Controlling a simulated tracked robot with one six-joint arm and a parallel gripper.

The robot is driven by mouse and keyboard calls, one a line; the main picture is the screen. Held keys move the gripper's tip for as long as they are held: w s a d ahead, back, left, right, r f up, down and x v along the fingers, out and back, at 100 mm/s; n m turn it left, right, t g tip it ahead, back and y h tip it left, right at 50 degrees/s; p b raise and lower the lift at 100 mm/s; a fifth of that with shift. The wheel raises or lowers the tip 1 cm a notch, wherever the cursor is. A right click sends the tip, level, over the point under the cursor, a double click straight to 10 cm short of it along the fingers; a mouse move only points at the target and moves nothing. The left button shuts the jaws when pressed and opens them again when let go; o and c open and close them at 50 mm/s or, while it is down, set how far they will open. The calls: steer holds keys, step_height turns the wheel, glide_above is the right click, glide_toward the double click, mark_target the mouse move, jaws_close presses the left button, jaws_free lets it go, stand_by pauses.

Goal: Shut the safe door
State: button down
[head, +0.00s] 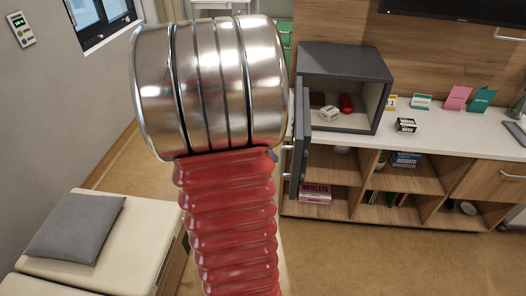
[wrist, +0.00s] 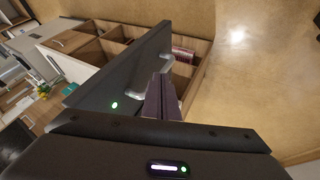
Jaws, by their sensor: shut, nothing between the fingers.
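The grey safe (head: 345,62) stands on the white counter. Its door (head: 302,130) is open, swung out from the safe's left side and seen nearly edge-on. A silver handle (head: 286,160) shows on the door's left. A white box and a red item sit inside the safe. In the wrist view, the dark door (wrist: 122,70) slants across the upper middle. My gripper (wrist: 162,92) is shut and empty, with its fingers close to the door face; I cannot tell if they touch it. In the head view, my red arm hides most of the gripper.
A small black-and-white box (head: 405,125) stands on the counter (head: 455,140) right of the safe, with several cards behind it. Open shelves (head: 335,165) with books lie below. A padded bench with a grey cushion (head: 75,228) is at lower left. Floor at lower right is clear.

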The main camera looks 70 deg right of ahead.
steer(key=shift+s+d+f, duration=0.1)
steer(key=shift+s+d, duration=0.1)
steer(key=shift+s, duration=0.5)
steer(key=shift+s+d+f, duration=0.1)
steer(key=shift+s+d, duration=0.15)
steer(key=shift+s, duration=0.4)
steer(key=shift+s+d, duration=0.2)
steer(key=shift+s, duration=0.5)
steer(key=shift+s, duration=0.15)
